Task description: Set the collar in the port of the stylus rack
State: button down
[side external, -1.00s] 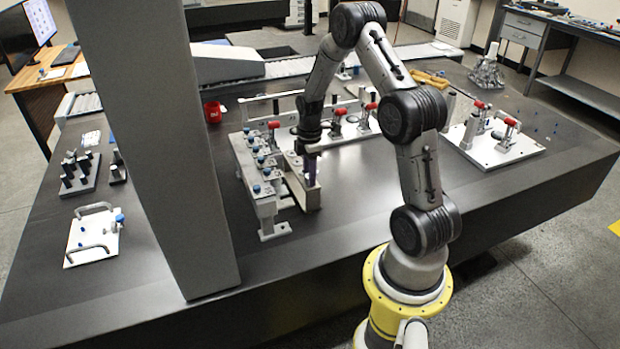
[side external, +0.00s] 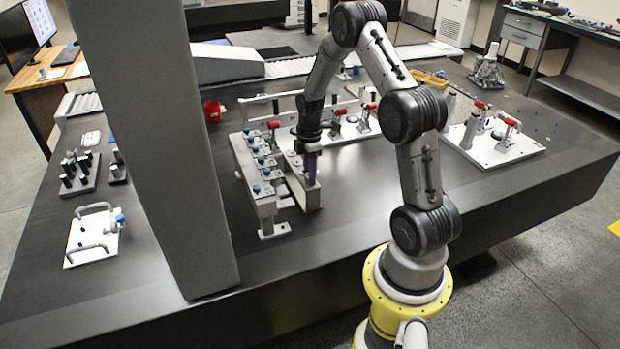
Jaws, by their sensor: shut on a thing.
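The stylus rack (side external: 268,207) is a long grey stand with several blue-topped pieces along it, left of the middle of the table. My gripper (side external: 311,165) points down at the right side of the rack, close to a pale upright plate there. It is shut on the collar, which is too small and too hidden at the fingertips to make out. A purple patch shows at the gripper's lower end. The port is not clear to see, and I cannot tell whether the collar touches the rack.
Fixture plates with red-handled clamps stand behind my gripper and at the right (side external: 497,140). A thick grey column (side external: 160,150) rises at the left. A white plate with handles (side external: 93,238) and a dark block of pegs (side external: 80,176) lie left. The table's front right is clear.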

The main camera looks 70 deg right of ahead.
aim_at(262, 189)
jog(key=shift+r, duration=3.6)
jog(key=w+a+r+n, duration=0.1)
jog(key=a+r+n, duration=0.1)
jog(key=a, duration=0.4)
jog(key=w+a+r+n, duration=0.1)
jog(key=w+a+r, duration=0.15)
jog(key=a, duration=0.35)
notch_tip(262, 189, down, 8)
jog(key=shift+s, duration=0.4)
jog(key=shift+a+f, duration=0.1)
jog(key=shift+f, duration=0.15)
jog(key=shift+c, duration=2.3)
grip_release()
